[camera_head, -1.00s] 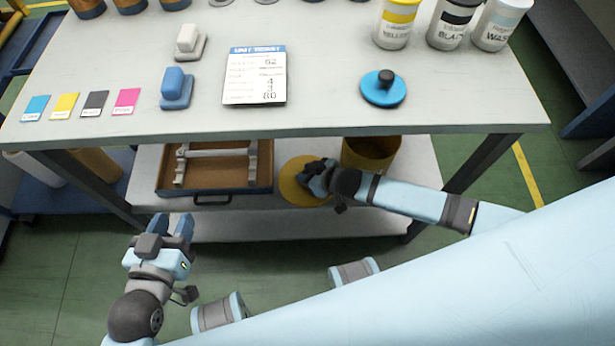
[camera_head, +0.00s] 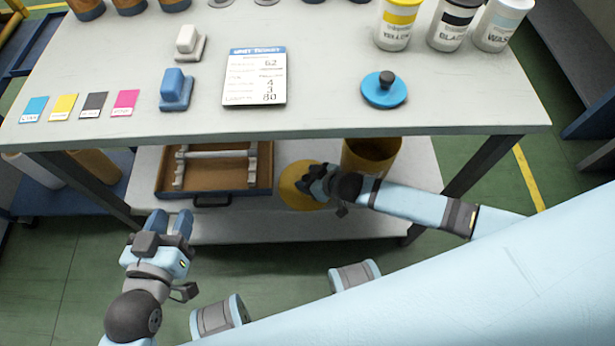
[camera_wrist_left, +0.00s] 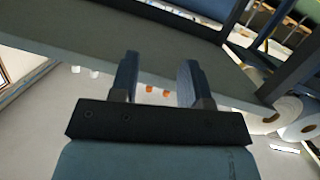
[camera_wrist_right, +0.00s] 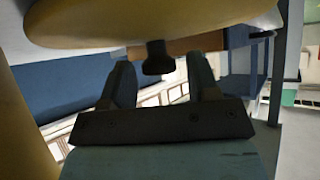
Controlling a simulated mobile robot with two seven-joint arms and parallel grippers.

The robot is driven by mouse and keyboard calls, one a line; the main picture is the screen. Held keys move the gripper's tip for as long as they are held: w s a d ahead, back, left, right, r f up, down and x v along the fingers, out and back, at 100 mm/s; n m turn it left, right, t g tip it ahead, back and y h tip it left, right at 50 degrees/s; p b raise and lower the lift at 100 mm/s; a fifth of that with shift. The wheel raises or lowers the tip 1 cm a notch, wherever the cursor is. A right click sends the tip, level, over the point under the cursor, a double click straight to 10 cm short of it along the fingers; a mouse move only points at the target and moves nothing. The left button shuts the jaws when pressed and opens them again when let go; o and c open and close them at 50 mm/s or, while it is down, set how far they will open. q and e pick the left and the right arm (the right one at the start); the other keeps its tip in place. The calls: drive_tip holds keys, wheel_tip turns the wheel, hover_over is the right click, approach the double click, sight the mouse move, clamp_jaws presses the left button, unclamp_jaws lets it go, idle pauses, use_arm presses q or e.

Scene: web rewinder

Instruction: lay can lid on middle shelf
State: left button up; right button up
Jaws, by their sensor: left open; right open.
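A yellow round lid (camera_head: 297,186) is at the level of the shelf under the tabletop, left of the open yellow can (camera_head: 372,157). I cannot tell whether it lies fully flat on the middle shelf (camera_head: 290,225). My right gripper (camera_head: 312,183) is over the lid's right part and hides some of it. In the right wrist view the lid (camera_wrist_right: 130,22) fills the top, and its dark knob (camera_wrist_right: 157,58) shows between the open, apart fingers of the gripper (camera_wrist_right: 163,85). My left gripper (camera_head: 172,222) is open and empty in front of the shelf's left side.
A brown tray (camera_head: 212,195) with a white frame in it stands on the shelf left of the lid. The tabletop (camera_head: 330,110) overhangs the shelf. On it are a blue lid (camera_head: 384,95), a printed card (camera_head: 254,77) and several labelled jars. The shelf's front strip is bare.

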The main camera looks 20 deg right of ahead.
drive_tip(key=p+v, duration=0.1)
drive_tip(key=v, duration=0.5)
drive_tip(key=shift+p, duration=0.4)
use_arm(q)
drive_tip(key=f, duration=0.1)
drive_tip(key=s+a+f+g+y+p, duration=0.1)
drive_tip(key=f, duration=0.1)
drive_tip(key=s+a+f+g, duration=0.1)
drive_tip(key=shift+a+f+y, duration=0.15)
drive_tip(key=shift+f+y, duration=0.05)
drive_tip(key=shift+y, duration=0.1)
use_arm(e)
drive_tip(key=v, duration=0.5)
drive_tip(key=shift+s+d+r, duration=0.1)
